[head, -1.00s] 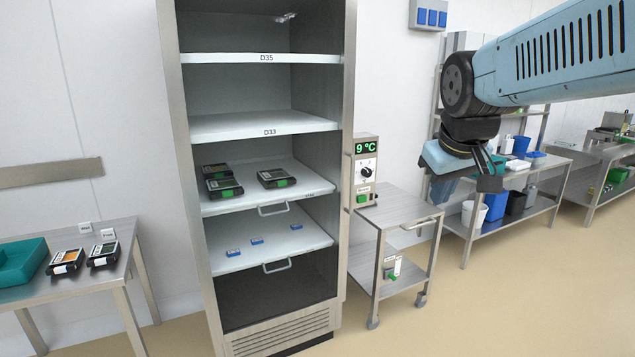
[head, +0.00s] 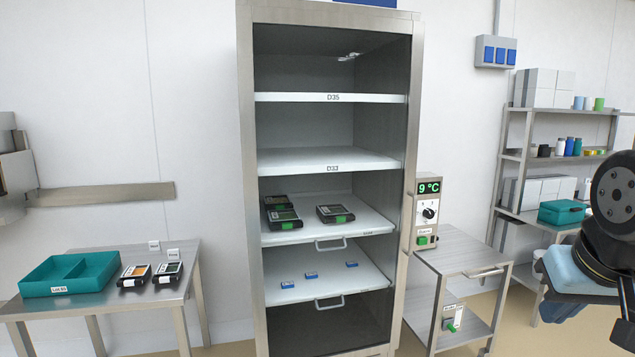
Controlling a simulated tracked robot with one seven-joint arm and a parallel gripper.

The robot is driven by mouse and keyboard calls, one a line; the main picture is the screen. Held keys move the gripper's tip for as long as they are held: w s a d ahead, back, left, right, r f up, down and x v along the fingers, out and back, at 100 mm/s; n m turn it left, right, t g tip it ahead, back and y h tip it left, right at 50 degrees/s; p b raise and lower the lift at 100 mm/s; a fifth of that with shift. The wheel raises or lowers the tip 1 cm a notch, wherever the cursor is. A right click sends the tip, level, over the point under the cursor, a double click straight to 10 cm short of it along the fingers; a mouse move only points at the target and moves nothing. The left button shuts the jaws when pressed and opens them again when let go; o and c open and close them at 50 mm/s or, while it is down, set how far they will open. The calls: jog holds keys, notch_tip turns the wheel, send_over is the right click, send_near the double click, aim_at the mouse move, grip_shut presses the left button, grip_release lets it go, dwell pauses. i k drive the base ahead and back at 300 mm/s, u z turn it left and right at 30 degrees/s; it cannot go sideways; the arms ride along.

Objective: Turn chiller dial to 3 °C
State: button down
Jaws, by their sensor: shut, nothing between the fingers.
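The chiller dial (head: 430,212) is a black knob with a white pointer on a light plate. It sits on the control box (head: 424,232) at the right side of the tall chiller cabinet (head: 246,200). The green display (head: 430,187) above the dial reads 9 °C. A green button (head: 422,241) is below the dial. My gripper (head: 628,318) is at the right edge of the head view, well to the right of the dial and apart from it. Its fingers are partly cut off by the frame, and nothing is seen held.
The cabinet shelves hold dark devices (head: 335,213) and small blue items (head: 311,275). A steel trolley (head: 462,262) stands below the control box. At left, a table (head: 185,285) holds a teal tray (head: 50,290) and two devices. Shelving (head: 512,157) stands behind my arm.

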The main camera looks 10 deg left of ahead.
aim_at(429, 213)
jog(key=u, duration=0.05)
jog(key=k, duration=0.55)
jog(key=z, duration=0.45)
jog(key=i, duration=1.65)
jog(key=u, duration=0.15)
